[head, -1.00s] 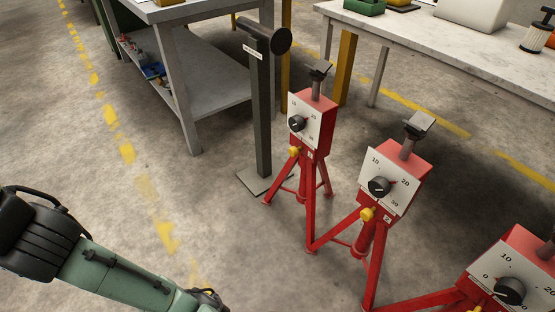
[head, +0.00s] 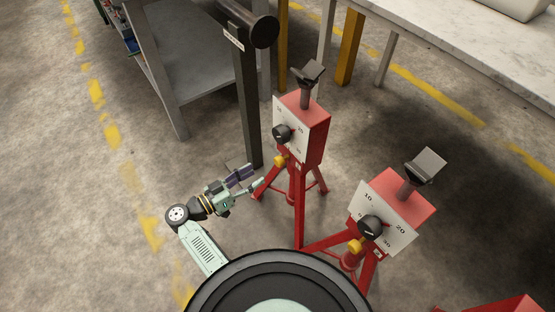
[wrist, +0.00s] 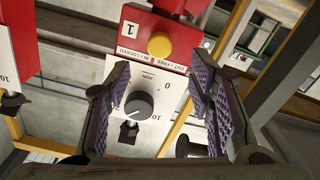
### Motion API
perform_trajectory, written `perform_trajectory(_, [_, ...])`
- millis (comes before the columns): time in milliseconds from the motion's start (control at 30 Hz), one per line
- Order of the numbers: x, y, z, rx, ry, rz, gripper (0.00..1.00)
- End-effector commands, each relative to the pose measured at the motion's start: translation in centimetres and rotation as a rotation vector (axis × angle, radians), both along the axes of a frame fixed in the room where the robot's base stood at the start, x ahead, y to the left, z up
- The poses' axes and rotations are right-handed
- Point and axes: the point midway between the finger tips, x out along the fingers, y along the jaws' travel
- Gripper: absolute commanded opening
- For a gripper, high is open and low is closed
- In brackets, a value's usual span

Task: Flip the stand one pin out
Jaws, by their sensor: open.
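Stand one (head: 315,128) is a red tripod stand with a white dial plate, a black knob (head: 281,133) and a tilted grey top plate. Its yellow pin (head: 281,161) sticks out below the plate. My gripper (head: 256,177) is open and empty, just left of the pin and slightly lower. In the wrist view the yellow pin (wrist: 160,45) lies ahead between the spread fingers, with the label "1" and an OUT=FREE, IN=LOCKED strip beside it. The black knob (wrist: 138,104) also shows between the fingers. No finger visibly touches the pin. My gripper also shows in the wrist view (wrist: 166,75).
A second red stand (head: 395,205) with its own yellow pin stands to the right, and part of a third is at the lower right edge. A dark post (head: 247,105) stands behind my gripper. Grey workbench (head: 195,60) and pale table (head: 450,45) lie behind. Left floor is clear.

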Motion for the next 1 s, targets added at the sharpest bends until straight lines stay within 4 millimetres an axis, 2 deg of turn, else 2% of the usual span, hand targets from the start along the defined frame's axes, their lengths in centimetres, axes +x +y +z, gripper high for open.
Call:
perform_trajectory(167, [1.1, -2.1, -0.1, -0.003, 0.008, -0.011, 0.48])
perform_trajectory(533, [5.1, -7.3, 0.0, -0.002, 0.004, -0.008, 0.48])
perform_trajectory(700, [6.0, -8.4, 0.0, -0.001, 0.003, -0.004, 0.48])
perform_trajectory(1000, [6.2, -8.6, 0.0, -0.001, 0.003, -0.004, 0.48])
